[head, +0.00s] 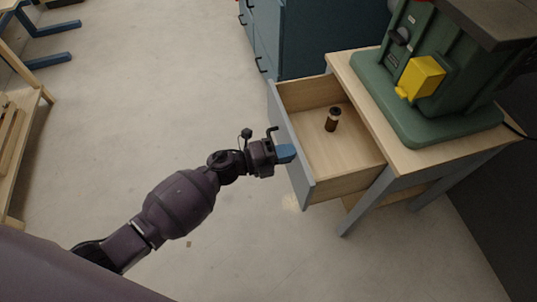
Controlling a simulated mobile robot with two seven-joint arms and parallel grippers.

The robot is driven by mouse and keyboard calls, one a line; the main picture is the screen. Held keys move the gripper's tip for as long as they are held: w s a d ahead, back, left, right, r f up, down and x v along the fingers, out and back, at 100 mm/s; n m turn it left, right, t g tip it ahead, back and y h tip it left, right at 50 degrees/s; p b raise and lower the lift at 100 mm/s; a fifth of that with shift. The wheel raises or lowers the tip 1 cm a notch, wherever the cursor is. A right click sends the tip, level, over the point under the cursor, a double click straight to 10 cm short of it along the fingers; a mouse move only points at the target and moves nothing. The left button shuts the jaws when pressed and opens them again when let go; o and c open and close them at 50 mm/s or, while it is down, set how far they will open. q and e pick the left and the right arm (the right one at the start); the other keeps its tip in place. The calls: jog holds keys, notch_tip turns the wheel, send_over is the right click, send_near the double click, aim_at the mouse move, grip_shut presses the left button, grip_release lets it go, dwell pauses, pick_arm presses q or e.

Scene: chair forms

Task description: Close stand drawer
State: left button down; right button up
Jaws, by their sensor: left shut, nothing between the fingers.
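The stand (408,173) is a light wooden table with grey legs at the right. Its drawer (347,184) is pulled out to the left, with a grey-blue front panel (301,177) and a wooden inside. My left gripper (288,153) has blue fingertips, is shut and empty, and is at the outer face of the drawer front. I cannot tell whether it touches the panel. My right gripper is not in view.
A small brown spool-like object (333,119) stands in the drawer. A green machine (430,90) with a yellow box sits on the stand. A dark blue cabinet (315,35) is behind. A wooden shelf (25,125) is at far left. The floor between is clear.

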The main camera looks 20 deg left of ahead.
pick_arm(q)
jog(key=b+x, duration=0.1)
jog(key=x, duration=1.4)
jog(key=shift+w+d, duration=0.3)
